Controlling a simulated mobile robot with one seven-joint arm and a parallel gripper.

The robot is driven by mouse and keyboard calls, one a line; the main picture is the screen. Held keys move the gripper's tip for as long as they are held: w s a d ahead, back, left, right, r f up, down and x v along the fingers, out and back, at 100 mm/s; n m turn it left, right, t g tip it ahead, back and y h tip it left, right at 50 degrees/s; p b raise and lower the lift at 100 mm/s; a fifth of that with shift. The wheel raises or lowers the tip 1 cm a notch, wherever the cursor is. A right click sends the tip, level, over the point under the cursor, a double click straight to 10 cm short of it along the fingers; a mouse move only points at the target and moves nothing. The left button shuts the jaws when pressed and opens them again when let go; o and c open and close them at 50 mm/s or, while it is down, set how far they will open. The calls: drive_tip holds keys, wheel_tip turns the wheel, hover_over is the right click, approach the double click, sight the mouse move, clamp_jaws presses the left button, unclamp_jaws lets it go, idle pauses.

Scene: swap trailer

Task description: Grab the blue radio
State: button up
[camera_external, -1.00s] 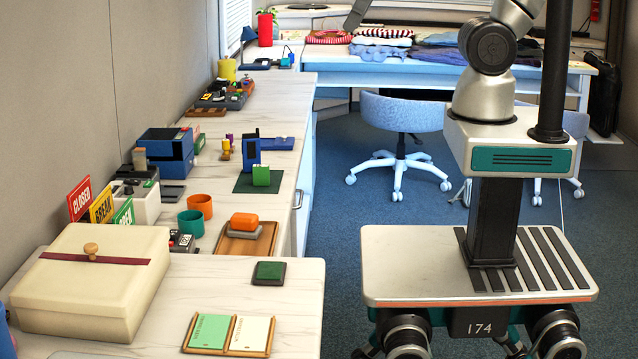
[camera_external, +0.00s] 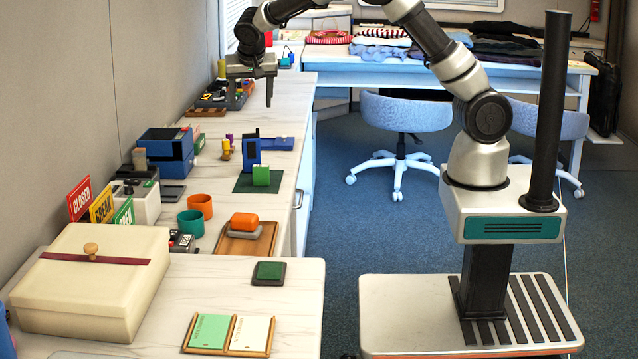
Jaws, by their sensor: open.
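The upright blue device (camera_external: 251,151), which looks most like the blue radio, stands on the long left counter beside a dark green mat (camera_external: 245,185). A small blue device (camera_external: 286,59) at the far end of the counter also could be a radio; it is too small to tell. My gripper (camera_external: 250,92) is open and empty, its fingers pointing down. In the picture it appears above the upright blue device and in front of the tray of coloured items; its exact depth cannot be told. The gripper and wrist hide part of the counter's far end.
A blue box (camera_external: 166,149), orange cup (camera_external: 200,205), teal cup (camera_external: 191,223) and upright signs (camera_external: 102,206) crowd the counter. A green block (camera_external: 261,176) stands close in front of the upright device. Chairs (camera_external: 402,112) stand right of the counter, with open floor before them.

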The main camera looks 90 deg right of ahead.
sight(251, 134)
drive_tip(key=b+x, duration=0.2)
drive_tip(key=x, duration=1.5)
drive_tip(key=shift+r, duration=0.1)
clamp_jaws()
